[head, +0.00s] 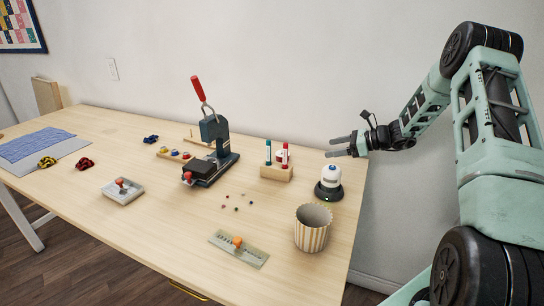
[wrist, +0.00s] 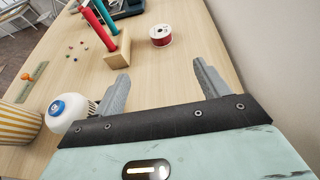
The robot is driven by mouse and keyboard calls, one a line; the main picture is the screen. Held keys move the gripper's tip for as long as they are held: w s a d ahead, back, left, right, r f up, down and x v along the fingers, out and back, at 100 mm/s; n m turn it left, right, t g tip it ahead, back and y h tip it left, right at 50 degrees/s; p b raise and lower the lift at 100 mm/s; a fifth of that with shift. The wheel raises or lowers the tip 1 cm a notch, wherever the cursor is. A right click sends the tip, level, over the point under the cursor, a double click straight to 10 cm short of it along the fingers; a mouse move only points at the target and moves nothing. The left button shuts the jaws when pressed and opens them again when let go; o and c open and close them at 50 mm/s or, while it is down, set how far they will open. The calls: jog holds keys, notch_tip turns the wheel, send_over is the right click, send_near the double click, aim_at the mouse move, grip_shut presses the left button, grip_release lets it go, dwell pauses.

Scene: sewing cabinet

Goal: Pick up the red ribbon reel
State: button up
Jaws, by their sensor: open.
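The red ribbon reel (wrist: 160,35) lies flat on the wooden table in the wrist view, white on top with red ribbon around its side. In the head view the reel (head: 281,154) is mostly hidden behind the wooden stand with a teal and a red spool. My gripper (head: 331,147) is at the right, above the table's far right side, with its jaws apart. In the wrist view my gripper (wrist: 162,70) is open and empty, and the reel shows beyond the gap between the fingertips, apart from them.
The wooden spool stand (wrist: 117,50) is left of the reel. A white dome with a blue top (head: 329,182) and a striped cup (head: 312,230) stand near the right edge. A press (head: 214,150) with a red handle stands further left. The wall runs behind the table.

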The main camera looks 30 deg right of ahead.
jog(key=x, duration=1.1)
jog(key=shift+w+a+f, duration=0.2)
jog(key=shift+w+a, duration=0.05)
jog(key=shift+p+x, duration=0.45)
jog(key=shift+x, duration=2.4)
jog(key=shift+w+d, duration=0.1)
jog(key=shift+d, duration=0.05)
jog(key=c, duration=1)
